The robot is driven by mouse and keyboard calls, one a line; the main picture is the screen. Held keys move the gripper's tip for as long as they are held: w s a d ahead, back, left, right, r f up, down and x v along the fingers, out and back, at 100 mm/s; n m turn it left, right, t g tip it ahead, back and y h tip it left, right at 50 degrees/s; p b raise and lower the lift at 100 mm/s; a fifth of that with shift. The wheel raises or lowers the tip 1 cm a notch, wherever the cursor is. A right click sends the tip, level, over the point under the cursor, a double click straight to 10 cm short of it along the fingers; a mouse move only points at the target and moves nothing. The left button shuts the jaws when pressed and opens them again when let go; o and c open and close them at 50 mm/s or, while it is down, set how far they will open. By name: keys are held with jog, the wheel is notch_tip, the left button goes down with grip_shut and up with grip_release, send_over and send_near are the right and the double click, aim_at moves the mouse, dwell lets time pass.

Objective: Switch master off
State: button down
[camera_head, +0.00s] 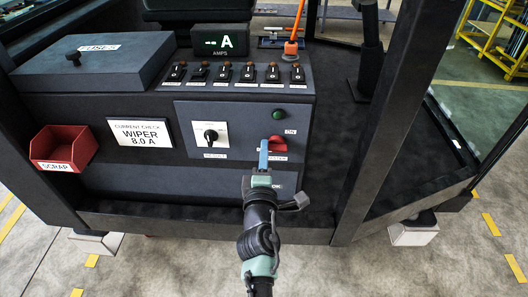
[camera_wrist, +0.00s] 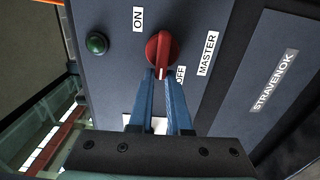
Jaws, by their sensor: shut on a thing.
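The red master switch knob (camera_head: 278,144) is on the front panel, beside the ON label and partly hidden by my gripper. In the wrist view the knob (camera_wrist: 162,47) has a white mark at its lower end, between my fingertips and near the partly hidden OFF label (camera_wrist: 181,76). The ON label (camera_wrist: 138,19) is at the upper left and the MASTER label (camera_wrist: 207,54) is to the right. My gripper (camera_head: 263,148) is at the panel; its blue fingers (camera_wrist: 161,76) are shut on the lower end of the knob's grip.
A dark green lamp (camera_head: 278,114) is above the knob. A white rotary switch plate (camera_head: 202,131) is to the left. A row of toggle switches (camera_head: 223,74) and the AMPS display (camera_head: 221,42) are above. A red SCRAP bin (camera_head: 64,147) hangs at far left.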

jog(key=shift+d+f, duration=0.35)
jog(key=shift+d, duration=0.1)
jog(key=c, duration=0.9)
grip_release()
jog(key=shift+r, duration=0.1)
jog(key=shift+o, duration=0.2)
jog(key=shift+r, duration=0.1)
jog(key=shift+s+a, duration=0.1)
jog(key=shift+a, duration=0.1)
jog(key=s+p, duration=0.2)
jog(key=s, duration=1)
jog(key=shift+s+p, duration=0.3)
jog(key=shift+s, duration=0.1)
jog(key=shift+r, duration=0.1)
